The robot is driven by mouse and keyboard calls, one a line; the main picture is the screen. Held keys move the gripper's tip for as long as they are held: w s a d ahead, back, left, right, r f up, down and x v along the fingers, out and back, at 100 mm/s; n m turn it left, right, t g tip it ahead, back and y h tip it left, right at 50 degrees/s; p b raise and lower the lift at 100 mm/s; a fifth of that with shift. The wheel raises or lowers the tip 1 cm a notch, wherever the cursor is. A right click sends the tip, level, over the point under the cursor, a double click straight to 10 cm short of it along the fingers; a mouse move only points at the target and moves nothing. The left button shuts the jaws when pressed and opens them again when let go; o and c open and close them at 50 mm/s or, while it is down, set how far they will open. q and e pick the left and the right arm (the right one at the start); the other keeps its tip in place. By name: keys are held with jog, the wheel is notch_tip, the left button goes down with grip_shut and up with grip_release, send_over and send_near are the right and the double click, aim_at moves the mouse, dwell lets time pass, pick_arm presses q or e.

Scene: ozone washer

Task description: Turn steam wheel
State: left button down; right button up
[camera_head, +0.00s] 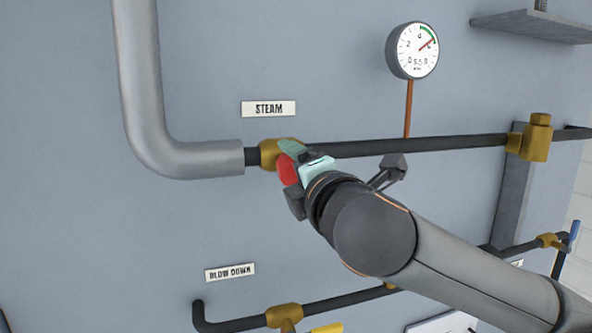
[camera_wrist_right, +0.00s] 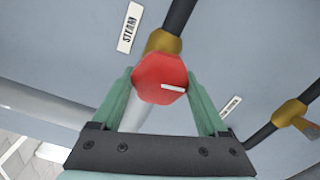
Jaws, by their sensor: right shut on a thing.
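The steam wheel is a red knob (camera_head: 288,170) on a brass valve (camera_head: 268,155), just below the "STEAM" label (camera_head: 268,109) in the head view. My right gripper (camera_head: 298,160) is at the wheel and partly hides it. In the right wrist view the red wheel (camera_wrist_right: 160,78) shows a white mark pointing right. There the green fingers of my right gripper (camera_wrist_right: 160,92) stand on both sides of the wheel and are shut on it. My left gripper is not in view.
A pressure gauge (camera_head: 417,50) stands above the dark pipe (camera_head: 440,143). A thick grey pipe (camera_head: 145,90) runs down to the valve from the left. A "BLOW DOWN" label (camera_head: 230,272) and lower brass valve (camera_head: 284,315) are below. A shelf (camera_head: 530,26) juts out at upper right.

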jog(key=m, duration=0.4)
jog(key=shift+m, duration=0.4)
dwell(0.4)
jog(key=o, duration=1.3)
jog(key=shift+c, duration=0.2)
jog(key=v, duration=1.2)
jog(key=shift+s, duration=0.3)
